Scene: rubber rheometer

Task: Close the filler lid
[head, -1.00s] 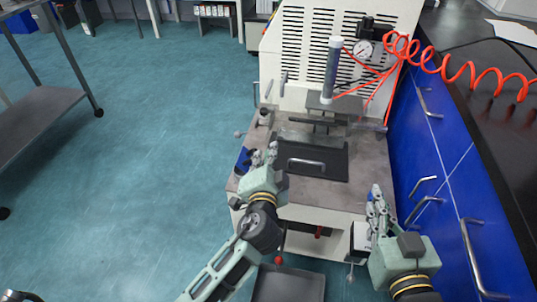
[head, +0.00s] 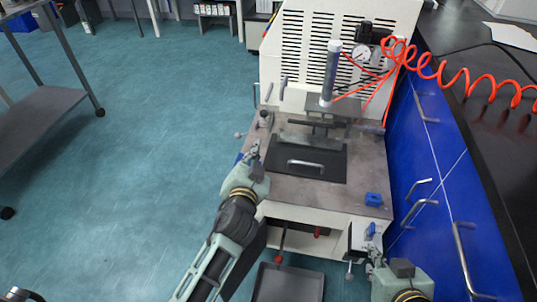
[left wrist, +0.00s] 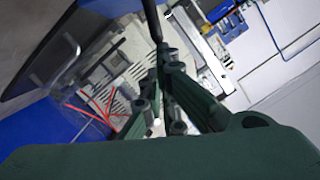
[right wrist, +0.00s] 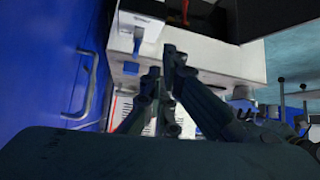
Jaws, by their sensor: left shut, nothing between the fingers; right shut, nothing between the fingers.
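A flat black panel with a metal bar handle (head: 306,163) lies on the machine's deck (head: 290,190) in the head view. It looks like a lid, but I cannot tell for certain that it is the filler lid. It appears to lie flat. My left gripper (head: 254,150) is shut and empty at the left edge of the deck, beside the panel. It also shows in the left wrist view (left wrist: 165,58). My right gripper (head: 371,248) is shut and low at the machine's front right corner, apart from the panel. The right wrist view shows its fingers (right wrist: 165,80) together.
A blue block (head: 373,199) sits on the deck's front right corner. A vertical cylinder (head: 330,73) stands behind the panel. Red coiled hose (head: 455,72) runs right to a dark counter above blue drawers (head: 425,155). A dark tray (head: 288,283) is low in front.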

